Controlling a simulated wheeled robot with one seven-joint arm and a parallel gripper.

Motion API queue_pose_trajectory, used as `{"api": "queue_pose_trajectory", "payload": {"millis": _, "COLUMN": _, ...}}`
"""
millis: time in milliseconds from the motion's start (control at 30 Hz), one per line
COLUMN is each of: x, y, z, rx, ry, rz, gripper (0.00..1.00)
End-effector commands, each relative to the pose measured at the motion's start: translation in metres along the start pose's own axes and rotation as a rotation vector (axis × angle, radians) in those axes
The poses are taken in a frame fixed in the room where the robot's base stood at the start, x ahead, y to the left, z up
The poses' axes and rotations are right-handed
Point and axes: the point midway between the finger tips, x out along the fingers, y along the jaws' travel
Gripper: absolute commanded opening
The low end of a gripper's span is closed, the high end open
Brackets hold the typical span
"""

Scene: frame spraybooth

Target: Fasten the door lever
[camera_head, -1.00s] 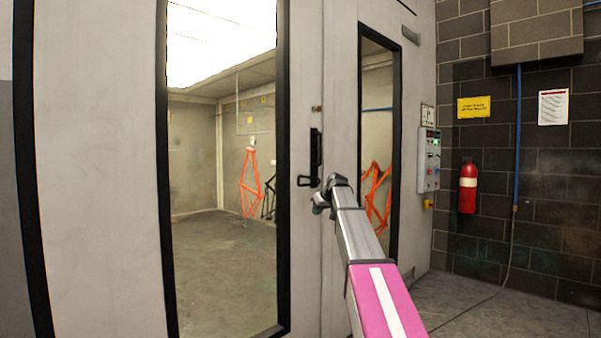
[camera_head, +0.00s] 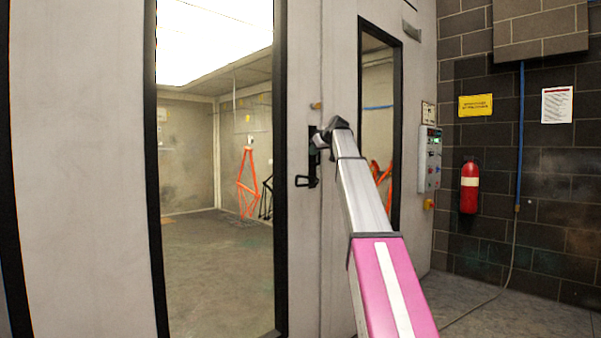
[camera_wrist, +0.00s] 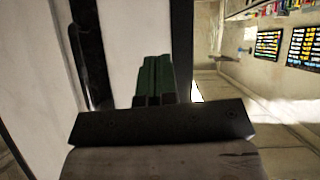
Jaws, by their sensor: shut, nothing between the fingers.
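The door lever (camera_head: 305,181) is a small black loop at the bottom of a dark upright plate on the pale booth door (camera_head: 220,330). It stands near the door's right edge, beside the seam. My gripper (camera_head: 318,140) is in front of the upper part of the plate, above the loop, and hides part of it. In the wrist view my gripper (camera_wrist: 155,68) shows as dark green fingers shut together with nothing between them. A long black bar (camera_wrist: 88,45), apparently the door hardware, lies left of the fingers there. I cannot tell whether the fingers touch anything.
The door has a tall black-framed window showing an orange frame (camera_head: 247,185) inside. A narrower window (camera_head: 378,80) is right of the seam. A control box (camera_head: 429,158) and a red extinguisher (camera_head: 469,187) hang further right. Floor at the lower right is open.

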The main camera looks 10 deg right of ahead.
Motion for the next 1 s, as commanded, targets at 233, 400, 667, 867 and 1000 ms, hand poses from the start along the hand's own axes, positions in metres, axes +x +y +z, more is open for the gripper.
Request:
{"api": "queue_pose_trajectory", "payload": {"millis": 233, "x": 0.010, "y": 0.000, "z": 0.000, "rx": 0.001, "ry": -0.002, "rz": -0.001, "gripper": 0.00}}
{"api": "queue_pose_trajectory", "payload": {"millis": 400, "x": 0.035, "y": 0.001, "z": -0.001, "rx": 0.001, "ry": -0.001, "rz": 0.000, "gripper": 0.00}}
{"api": "queue_pose_trajectory", "payload": {"millis": 667, "x": 0.085, "y": 0.001, "z": -0.001, "rx": 0.001, "ry": -0.002, "rz": -0.001, "gripper": 0.00}}
{"api": "queue_pose_trajectory", "payload": {"millis": 867, "x": 0.112, "y": -0.001, "z": 0.012, "rx": 0.001, "ry": -0.002, "rz": 0.000, "gripper": 0.00}}
{"api": "queue_pose_trajectory", "payload": {"millis": 1000, "x": 0.123, "y": 0.000, "z": 0.023, "rx": 0.002, "ry": -0.002, "rz": 0.000, "gripper": 0.00}}
